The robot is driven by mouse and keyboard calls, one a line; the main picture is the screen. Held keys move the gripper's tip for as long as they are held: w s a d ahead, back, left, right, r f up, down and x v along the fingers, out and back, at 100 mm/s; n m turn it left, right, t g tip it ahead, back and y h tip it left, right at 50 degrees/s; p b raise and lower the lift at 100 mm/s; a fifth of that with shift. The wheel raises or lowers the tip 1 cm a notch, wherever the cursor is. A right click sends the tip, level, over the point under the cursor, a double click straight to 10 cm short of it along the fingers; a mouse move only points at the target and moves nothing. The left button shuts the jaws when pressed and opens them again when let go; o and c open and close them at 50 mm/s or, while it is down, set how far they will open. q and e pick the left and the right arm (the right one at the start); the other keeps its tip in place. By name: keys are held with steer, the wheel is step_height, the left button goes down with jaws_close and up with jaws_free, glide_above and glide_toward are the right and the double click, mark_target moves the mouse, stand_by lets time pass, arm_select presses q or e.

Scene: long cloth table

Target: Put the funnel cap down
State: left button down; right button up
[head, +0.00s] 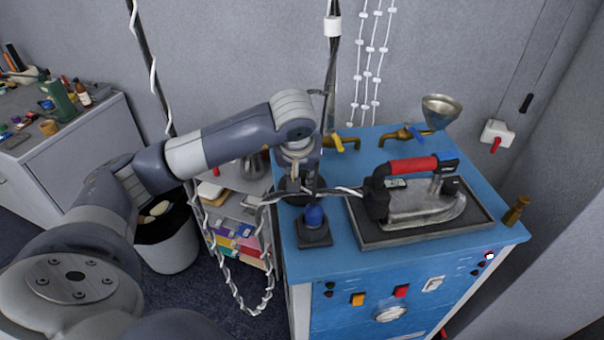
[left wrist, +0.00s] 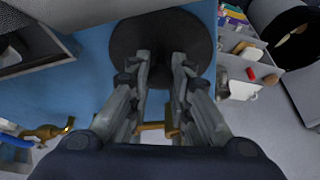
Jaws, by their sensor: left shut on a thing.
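My left gripper (head: 300,182) points down over the left back part of the blue machine top. It is shut on the funnel cap, a dark round piece (left wrist: 160,28), which in the left wrist view spreads wide beyond the fingertips (left wrist: 162,62). In the head view the dark cap (head: 291,198) shows only in part under the gripper, near the left edge of the blue top. I cannot tell whether it touches the top. A metal funnel (head: 441,108) stands at the back right, above a brass tap (head: 403,136). My right gripper is not in view.
The blue top (head: 350,172) carries an iron with a red handle (head: 412,166) on a dark plate, a blue knob (head: 314,216) just in front of the gripper and another brass tap (head: 347,142). A shelf unit (head: 236,205) and a bin (head: 170,250) stand left.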

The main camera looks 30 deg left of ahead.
arm_select(q)
steer(key=shift+f, duration=0.15)
steer(key=c, duration=1.5)
jaws_free()
steer(key=shift+o, duration=0.2)
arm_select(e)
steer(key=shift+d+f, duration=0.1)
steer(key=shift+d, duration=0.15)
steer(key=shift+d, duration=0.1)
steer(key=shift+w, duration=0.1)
arm_select(q)
steer(key=shift+r, duration=0.25)
steer(key=b+v, duration=0.1)
steer(key=v, duration=1.1)
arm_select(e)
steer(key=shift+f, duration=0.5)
